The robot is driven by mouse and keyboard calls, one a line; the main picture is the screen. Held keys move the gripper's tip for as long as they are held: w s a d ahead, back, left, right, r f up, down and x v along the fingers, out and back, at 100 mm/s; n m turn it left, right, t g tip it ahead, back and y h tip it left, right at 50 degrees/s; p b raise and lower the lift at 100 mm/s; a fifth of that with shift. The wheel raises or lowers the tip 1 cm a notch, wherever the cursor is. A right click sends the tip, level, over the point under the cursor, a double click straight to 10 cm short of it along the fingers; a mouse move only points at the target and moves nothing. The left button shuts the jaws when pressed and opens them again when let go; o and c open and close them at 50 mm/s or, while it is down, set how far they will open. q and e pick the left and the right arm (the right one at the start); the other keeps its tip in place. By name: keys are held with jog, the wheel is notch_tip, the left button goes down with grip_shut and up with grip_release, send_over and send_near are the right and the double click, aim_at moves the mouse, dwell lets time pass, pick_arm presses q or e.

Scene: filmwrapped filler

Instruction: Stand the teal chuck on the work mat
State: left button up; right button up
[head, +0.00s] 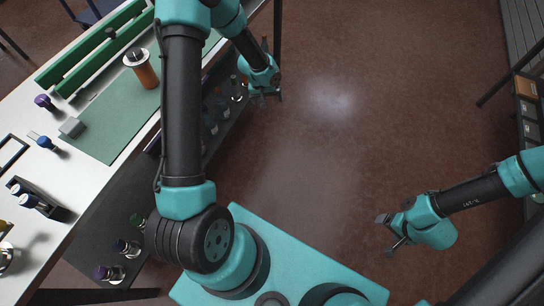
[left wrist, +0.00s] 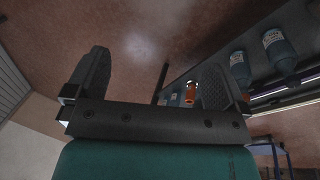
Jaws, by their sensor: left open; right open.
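The green work mat (head: 115,115) lies on the white table at the left of the head view. My left gripper (head: 268,95) is open and empty over the floor, beyond the table's right edge. In the left wrist view its spread fingers (left wrist: 152,82) have nothing between them. My right gripper (head: 388,235) is open and empty over the floor at right, far from the table.
An orange cylinder (head: 141,70) stands on the mat, with a grey block (head: 71,128) at its left edge. A green rail (head: 95,50) lies behind. A blue piece (head: 44,142), a purple piece (head: 44,102) and a black rack (head: 38,200) are on the table. Bottles (left wrist: 281,50) stand on the shelf.

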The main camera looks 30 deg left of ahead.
pick_arm(q)
jog(key=s+d+f+m, duration=0.1)
jog(key=s+d+f, duration=0.2)
jog(key=s+d, duration=0.4)
jog(key=s+d+f+m+g+h, duration=0.1)
jog(key=s+d+f, duration=0.3)
jog(key=s, duration=1)
jog(key=d+m, duration=0.1)
jog(key=d, duration=0.2)
jog(key=shift+s+d+f+m+h, duration=0.25)
jog(key=shift+d+f+m+h, duration=0.05)
jog(key=shift+d, duration=0.05)
